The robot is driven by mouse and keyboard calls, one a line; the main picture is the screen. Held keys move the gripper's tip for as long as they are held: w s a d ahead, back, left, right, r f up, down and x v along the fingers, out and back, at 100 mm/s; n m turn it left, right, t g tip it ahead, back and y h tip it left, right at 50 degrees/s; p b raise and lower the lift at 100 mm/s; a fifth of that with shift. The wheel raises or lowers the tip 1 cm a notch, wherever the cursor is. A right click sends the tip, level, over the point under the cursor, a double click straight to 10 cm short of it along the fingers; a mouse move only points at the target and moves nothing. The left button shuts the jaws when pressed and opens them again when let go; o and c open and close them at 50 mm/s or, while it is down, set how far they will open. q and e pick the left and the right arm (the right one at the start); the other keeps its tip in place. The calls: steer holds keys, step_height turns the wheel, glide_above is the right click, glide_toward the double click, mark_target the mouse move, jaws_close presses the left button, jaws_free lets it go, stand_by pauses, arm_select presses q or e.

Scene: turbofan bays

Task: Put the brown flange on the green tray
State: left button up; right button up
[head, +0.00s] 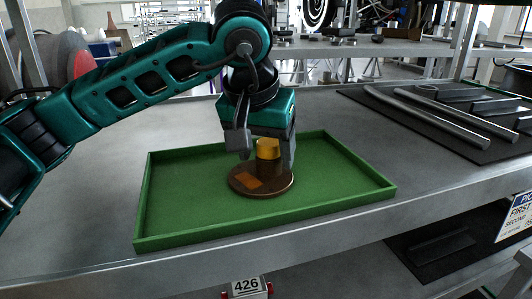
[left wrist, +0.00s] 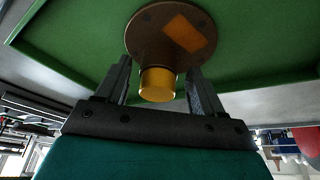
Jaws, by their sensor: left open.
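My left gripper (head: 266,158) is open, pointing down, with one finger on each side of the stub. In the left wrist view the left gripper (left wrist: 158,82) has gaps beside the stub. My right gripper is not in view.
The green tray has a low raised rim and stands on a grey metal table (head: 80,170). A black mat (head: 445,130) with grey tubes lies at the right of the table. A lower shelf holds another dark mat (head: 440,245). The table left of the tray is clear.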

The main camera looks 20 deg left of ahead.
mark_target(260, 186)
arm_select(q)
steer(key=v, duration=0.6)
steer(key=shift+s+r, duration=0.1)
steer(key=shift+r, duration=0.05)
steer(key=shift+s, duration=0.1)
